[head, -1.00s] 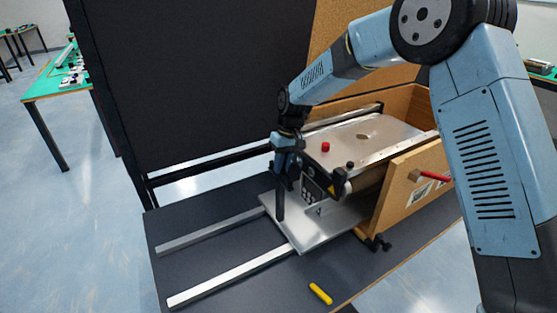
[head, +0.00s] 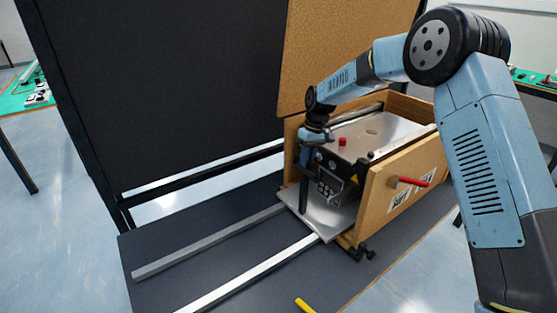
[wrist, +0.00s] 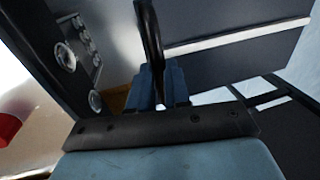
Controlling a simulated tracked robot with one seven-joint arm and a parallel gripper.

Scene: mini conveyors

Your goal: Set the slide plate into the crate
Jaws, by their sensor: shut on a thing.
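The slide plate (head: 331,222) is a flat grey metal sheet carrying a machine with a silver top (head: 375,130) and a red button. In the head view most of it is inside the wooden crate (head: 408,187), and its near end sticks out of the crate's open left end. My gripper (head: 304,166) points down at this near end, beside the machine's front panel. It is shut on a dark upright handle (head: 304,197). In the wrist view a dark curved handle (wrist: 151,40) shows at the blue fingers. The exact grip is partly hidden.
Two metal rails (head: 250,270) run along the dark table towards the crate's open end. A red-handled fitting (head: 410,182) sticks out of the crate's near wall. A yellow object (head: 305,305) lies at the front. A tan board (head: 340,55) stands behind the crate.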

